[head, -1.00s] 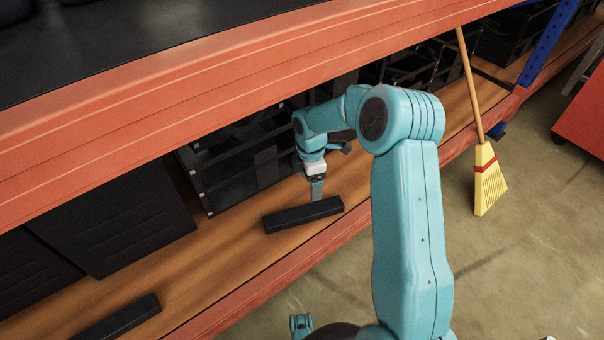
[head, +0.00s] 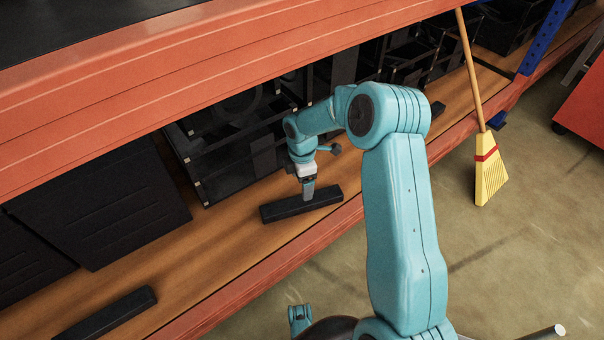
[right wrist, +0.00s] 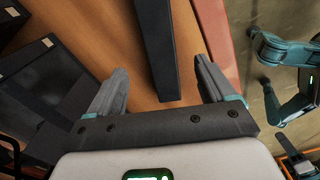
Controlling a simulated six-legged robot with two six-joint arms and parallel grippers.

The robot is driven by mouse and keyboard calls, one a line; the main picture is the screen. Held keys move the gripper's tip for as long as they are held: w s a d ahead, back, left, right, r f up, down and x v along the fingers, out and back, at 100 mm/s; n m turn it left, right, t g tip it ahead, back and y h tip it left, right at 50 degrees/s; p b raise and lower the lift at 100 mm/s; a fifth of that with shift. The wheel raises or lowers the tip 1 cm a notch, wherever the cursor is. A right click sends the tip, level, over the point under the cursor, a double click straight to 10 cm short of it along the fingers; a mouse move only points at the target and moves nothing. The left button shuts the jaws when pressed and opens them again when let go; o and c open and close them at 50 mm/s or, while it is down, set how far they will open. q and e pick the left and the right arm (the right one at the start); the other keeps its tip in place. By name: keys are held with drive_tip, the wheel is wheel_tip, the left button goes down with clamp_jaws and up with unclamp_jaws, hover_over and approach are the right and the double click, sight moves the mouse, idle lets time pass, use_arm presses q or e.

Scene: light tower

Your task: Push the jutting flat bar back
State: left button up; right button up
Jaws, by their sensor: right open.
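A black flat bar (head: 285,209) lies on the wooden shelf board near its red front edge, in the middle of the head view. My right gripper (head: 308,194) points down at the bar's middle. In the right wrist view the open fingers of my right gripper (right wrist: 161,66) stand apart, with the bar (right wrist: 157,35) showing between them, closer to the right finger. I cannot tell whether a finger touches it. A second black bar (head: 106,315) lies at the lower left of the head view, and a third (head: 438,108) lies farther right.
Black crates (head: 235,160) and dark panels (head: 110,205) stand behind the bars. The red upper beam (head: 200,90) hangs over the shelf. A broom (head: 488,170) leans at the right. Bare shelf board lies between the near bars.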

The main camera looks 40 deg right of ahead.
use_arm(q)
drive_tip(key=shift+t, duration=0.7)
drive_tip(key=w+f+b, duration=0.2)
drive_tip(key=f, duration=0.1)
drive_tip(key=w+f+b, duration=0.1)
drive_tip(key=b, duration=0.1)
drive_tip(key=shift+w+a+f, duration=0.25)
drive_tip(key=shift+a+f, duration=0.05)
drive_tip(key=shift+a, duration=0.05)
use_arm(e)
wheel_tip(320, 180, down, 10)
clamp_jaws()
drive_tip(key=shift+w+a, duration=0.2)
drive_tip(key=shift+w, duration=0.4)
drive_tip(key=shift+w+a, duration=0.15)
drive_tip(key=shift+w, duration=0.4)
use_arm(q)
drive_tip(key=shift+w+d, duration=0.75)
drive_tip(key=shift+w, duration=0.15)
use_arm(e)
drive_tip(key=shift+w, duration=0.4)
drive_tip(key=shift+o, duration=0.4)
unclamp_jaws()
